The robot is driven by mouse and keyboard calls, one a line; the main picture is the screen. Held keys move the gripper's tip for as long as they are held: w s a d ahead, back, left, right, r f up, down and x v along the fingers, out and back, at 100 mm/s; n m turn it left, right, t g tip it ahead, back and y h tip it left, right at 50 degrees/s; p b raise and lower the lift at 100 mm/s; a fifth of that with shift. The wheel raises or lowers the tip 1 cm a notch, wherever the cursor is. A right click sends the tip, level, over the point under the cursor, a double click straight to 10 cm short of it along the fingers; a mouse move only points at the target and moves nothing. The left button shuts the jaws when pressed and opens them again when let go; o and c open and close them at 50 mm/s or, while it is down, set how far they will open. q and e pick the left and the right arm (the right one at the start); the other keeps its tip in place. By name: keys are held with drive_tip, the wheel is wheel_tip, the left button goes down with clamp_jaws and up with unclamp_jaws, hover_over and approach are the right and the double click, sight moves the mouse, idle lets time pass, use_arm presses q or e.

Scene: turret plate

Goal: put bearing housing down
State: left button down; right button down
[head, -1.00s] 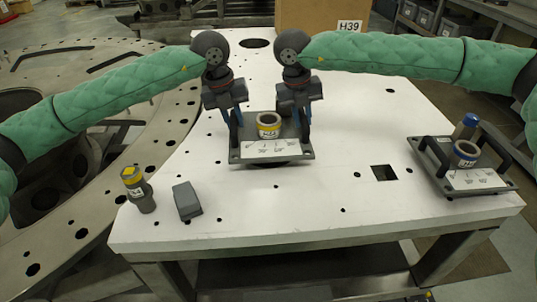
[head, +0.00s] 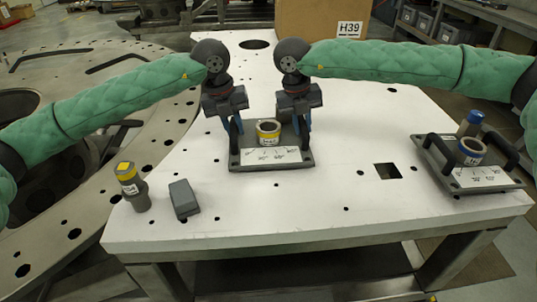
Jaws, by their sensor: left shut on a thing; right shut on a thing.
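The bearing housing, a grey plate with a yellow-banded ring (head: 268,134) and a white marked label, lies level on the white table (head: 300,215) near its middle. No gap shows under its front edge (head: 270,167). My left gripper (head: 236,135) points down and is shut on the left handle of the housing. My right gripper (head: 302,130) is shut on its right handle. The gripper bodies and fingers hide most of both handles.
A yellow-topped cylinder (head: 133,187) and a grey block (head: 184,199) stand at the front left. A square hole (head: 387,171) lies between the plates.

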use_arm(q)
drive_tip(key=shift+a+f+b, duration=0.1)
drive_tip(key=shift+f+b, duration=0.3)
drive_tip(key=shift+f, duration=0.05)
use_arm(e)
drive_tip(key=shift+d+f, duration=0.1)
drive_tip(key=shift+f, duration=0.3)
use_arm(q)
drive_tip(key=c, duration=1.3)
unclamp_jaws()
use_arm(e)
drive_tip(key=c, duration=1.3)
unclamp_jaws()
use_arm(q)
drive_tip(key=shift+s+r, duration=0.1)
